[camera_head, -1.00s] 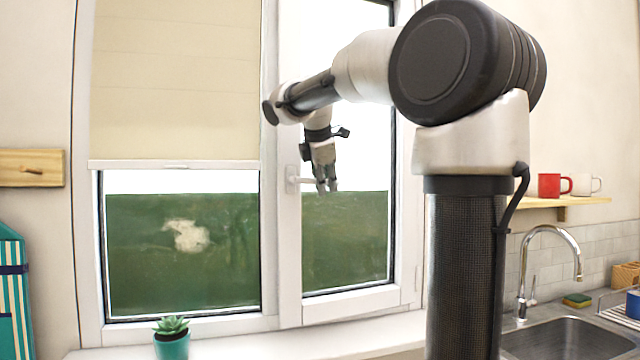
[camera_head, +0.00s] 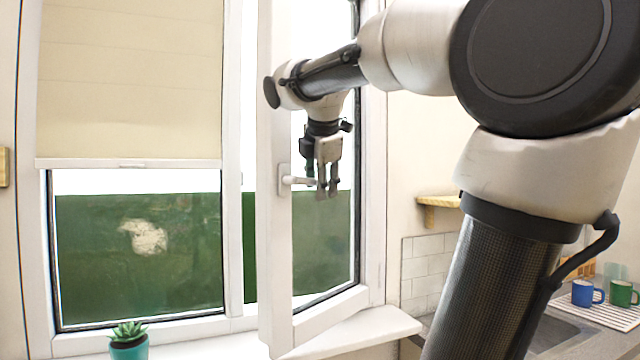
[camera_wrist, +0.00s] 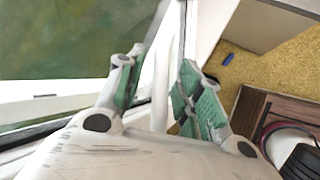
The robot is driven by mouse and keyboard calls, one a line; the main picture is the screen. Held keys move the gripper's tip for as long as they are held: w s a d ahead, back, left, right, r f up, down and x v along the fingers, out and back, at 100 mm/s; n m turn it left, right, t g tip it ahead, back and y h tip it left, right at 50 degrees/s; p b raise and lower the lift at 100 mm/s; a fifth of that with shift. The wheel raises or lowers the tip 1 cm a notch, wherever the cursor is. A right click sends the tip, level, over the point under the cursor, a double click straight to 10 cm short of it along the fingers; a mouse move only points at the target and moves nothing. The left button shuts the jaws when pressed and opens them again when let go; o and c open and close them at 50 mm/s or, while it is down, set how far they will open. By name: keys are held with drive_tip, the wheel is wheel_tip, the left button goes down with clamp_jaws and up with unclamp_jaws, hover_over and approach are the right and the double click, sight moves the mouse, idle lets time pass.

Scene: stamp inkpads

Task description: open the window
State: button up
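The window's right sash (camera_head: 274,240) is swung inward, standing ajar from the fixed frame. Its white handle (camera_head: 299,181) lies horizontal, pointing right from the sash's left stile. My gripper (camera_head: 327,190) hangs fingers-down at the handle's free end, on the room side. In the wrist view my gripper's two green-padded fingers (camera_wrist: 160,78) stand apart, with a white bar between them. I cannot tell whether either finger touches the handle. The left pane (camera_head: 140,260) is closed, with a beige blind (camera_head: 130,80) over its upper half.
A potted succulent (camera_head: 129,345) stands on the white sill (camera_head: 225,346) at lower left. At right are a counter with blue (camera_head: 585,293) and green (camera_head: 621,293) mugs, a wall shelf (camera_head: 438,200) and a sink edge. My arm hides part of the right side.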

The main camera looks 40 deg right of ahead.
drive_tip(key=shift+r, duration=0.1)
drive_tip(key=v, duration=1.2)
